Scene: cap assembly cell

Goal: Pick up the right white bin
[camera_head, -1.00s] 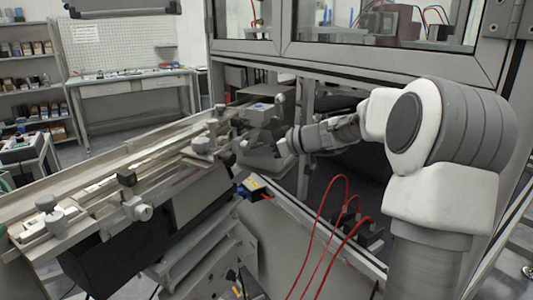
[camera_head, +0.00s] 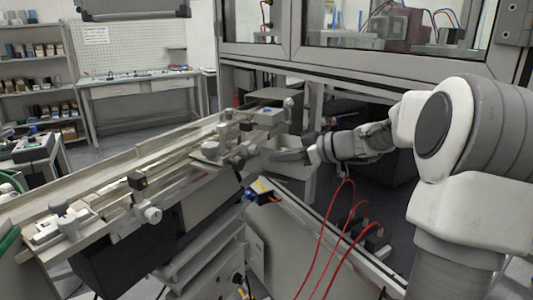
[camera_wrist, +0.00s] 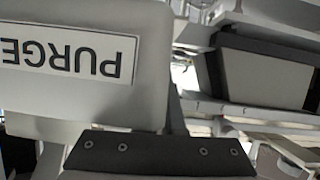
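A pale bin (camera_wrist: 140,70) with an upside-down "PURGE" label (camera_wrist: 68,52) fills the left of the wrist view, very close to the camera. My gripper (camera_head: 284,156) reaches left, level with the end of the rail machine, below the cabinet. In the wrist view, a dark bolted part of my gripper (camera_wrist: 158,154) lies across the bottom, in front of the bin. The gap between the fingers is not clear, nor is contact with the bin.
The slanting rail machine (camera_head: 150,175) with knobs lies left of my gripper. A blue-and-yellow box (camera_head: 261,190) and red cables (camera_head: 335,225) lie in front. The cabinet frame (camera_head: 390,75) is above the arm. A dark-rimmed pale panel (camera_wrist: 265,80) shows right in the wrist view.

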